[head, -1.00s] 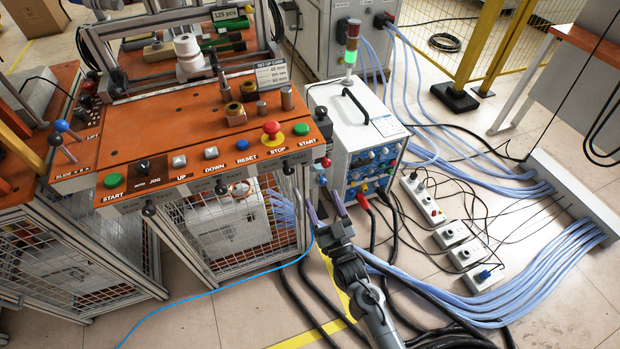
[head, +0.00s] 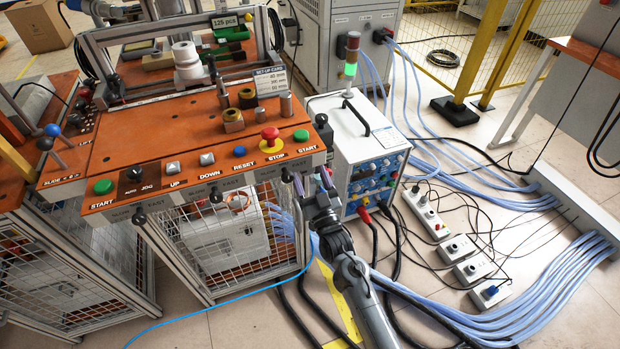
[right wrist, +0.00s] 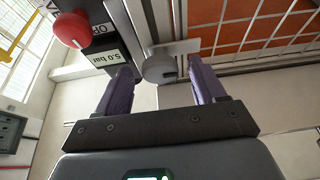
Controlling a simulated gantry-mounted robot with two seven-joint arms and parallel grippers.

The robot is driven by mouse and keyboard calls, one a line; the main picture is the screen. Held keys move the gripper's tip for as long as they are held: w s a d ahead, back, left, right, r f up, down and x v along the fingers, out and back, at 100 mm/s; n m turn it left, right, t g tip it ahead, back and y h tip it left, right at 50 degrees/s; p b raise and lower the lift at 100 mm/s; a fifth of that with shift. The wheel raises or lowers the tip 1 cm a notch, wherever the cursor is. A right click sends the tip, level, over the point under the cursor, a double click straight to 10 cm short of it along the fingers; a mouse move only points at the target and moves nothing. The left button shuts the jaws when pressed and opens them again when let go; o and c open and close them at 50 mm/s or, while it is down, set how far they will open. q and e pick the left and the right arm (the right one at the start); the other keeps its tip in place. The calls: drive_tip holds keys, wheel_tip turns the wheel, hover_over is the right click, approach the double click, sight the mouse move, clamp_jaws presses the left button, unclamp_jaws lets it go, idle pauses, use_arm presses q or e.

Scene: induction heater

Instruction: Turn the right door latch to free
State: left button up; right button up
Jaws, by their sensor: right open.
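My right gripper (head: 312,184) is open at the right front corner of the machine, just below the orange worktop. In the right wrist view the two purple fingers (right wrist: 163,82) stand apart. A grey round knob with a flat light plate (right wrist: 160,68), seemingly the door latch, lies between and beyond the fingertips. I cannot tell whether the fingers touch it. In the head view my gripper and the cabinet corner hide this latch. The mesh front door (head: 240,262) is below the worktop and looks closed. My left gripper is not in view.
A red knob (right wrist: 72,29) and a 5.0 bar label (right wrist: 108,57) are close to the left finger. The white heater unit (head: 345,140) stands right beside my right gripper. Black and blue cables (head: 480,322) run across the floor below my arm.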

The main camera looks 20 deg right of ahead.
drive_tip(key=c, duration=1)
drive_tip(key=shift+c, duration=0.2)
drive_tip(key=shift+r, duration=0.1)
